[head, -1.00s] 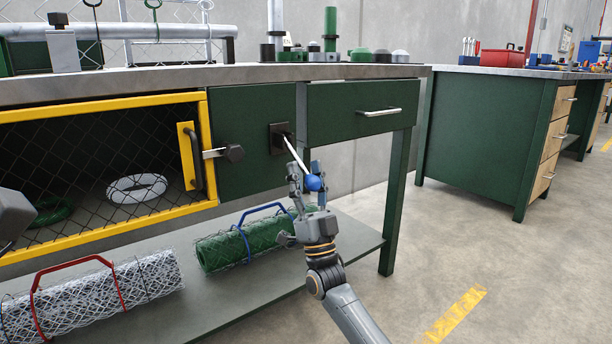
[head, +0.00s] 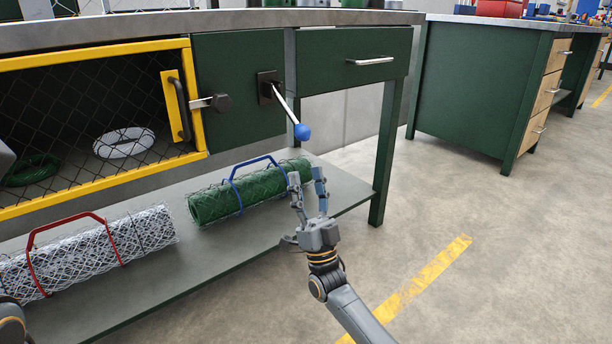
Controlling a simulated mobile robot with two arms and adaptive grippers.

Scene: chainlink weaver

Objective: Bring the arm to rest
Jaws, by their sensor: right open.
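My right gripper (head: 308,192) is open and empty, fingers pointing up, in front of the bench's lower shelf. Just above its fingertips is the blue ball knob (head: 302,132) of a lever (head: 285,106), which sticks out from a dark plate (head: 267,88) on the green panel. The lever slants down to the right, and a gap shows between knob and fingers. A small part of my left arm shows at the lower left edge; its gripper fingers cannot be made out.
The yellow-framed mesh door (head: 198,100) covers a compartment with a white wire coil (head: 124,143) and a green one (head: 32,170). A green mesh roll (head: 250,192) and a white one (head: 90,250) lie on the lower shelf (head: 180,275). Floor at right is clear.

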